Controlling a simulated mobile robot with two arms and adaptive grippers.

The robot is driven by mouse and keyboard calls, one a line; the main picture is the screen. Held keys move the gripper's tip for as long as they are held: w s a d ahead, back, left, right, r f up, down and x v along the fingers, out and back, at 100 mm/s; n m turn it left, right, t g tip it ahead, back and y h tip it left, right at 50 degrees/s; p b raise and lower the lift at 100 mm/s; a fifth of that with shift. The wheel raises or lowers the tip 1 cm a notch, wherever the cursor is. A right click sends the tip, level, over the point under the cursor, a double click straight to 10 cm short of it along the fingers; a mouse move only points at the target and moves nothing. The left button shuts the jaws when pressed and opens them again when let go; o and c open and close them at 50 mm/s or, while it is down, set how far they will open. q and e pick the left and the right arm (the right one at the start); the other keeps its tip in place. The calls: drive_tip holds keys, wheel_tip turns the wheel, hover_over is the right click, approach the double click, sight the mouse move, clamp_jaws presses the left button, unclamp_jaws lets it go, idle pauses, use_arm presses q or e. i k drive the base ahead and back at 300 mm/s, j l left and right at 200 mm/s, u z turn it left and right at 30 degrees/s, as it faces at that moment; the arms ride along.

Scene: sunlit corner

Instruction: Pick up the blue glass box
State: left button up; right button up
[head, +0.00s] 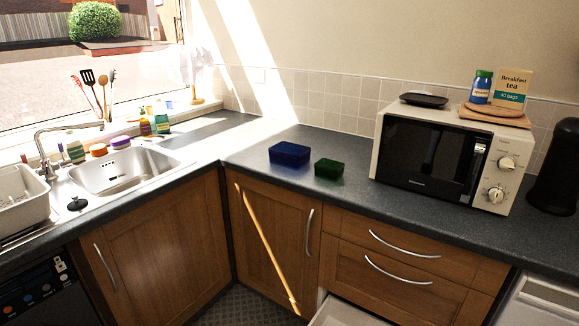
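The blue glass box (290,154) is a small dark blue, see-through rectangular container. It sits upright on the dark worktop (262,179) near the corner, left of the microwave. A smaller green glass box (328,168) stands just to its right and a little nearer, with a narrow gap between them. Neither of my grippers shows in the head view.
A microwave (431,154) stands right of the boxes, with a board, jar and tea box on top. A sink (119,170) with a dish rack is at the left. A drawer (345,314) is open below.

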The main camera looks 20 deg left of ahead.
sight(290, 155)
drive_tip(key=j+z, duration=0.25)
drive_tip(key=z, duration=0.15)
drive_tip(key=i+j+z, duration=0.1)
drive_tip(key=j+z, duration=0.45)
drive_tip(key=z, duration=0.25)
drive_tip(key=j+z, duration=0.25)
drive_tip(key=z, duration=0.15)
drive_tip(key=k, duration=0.05)
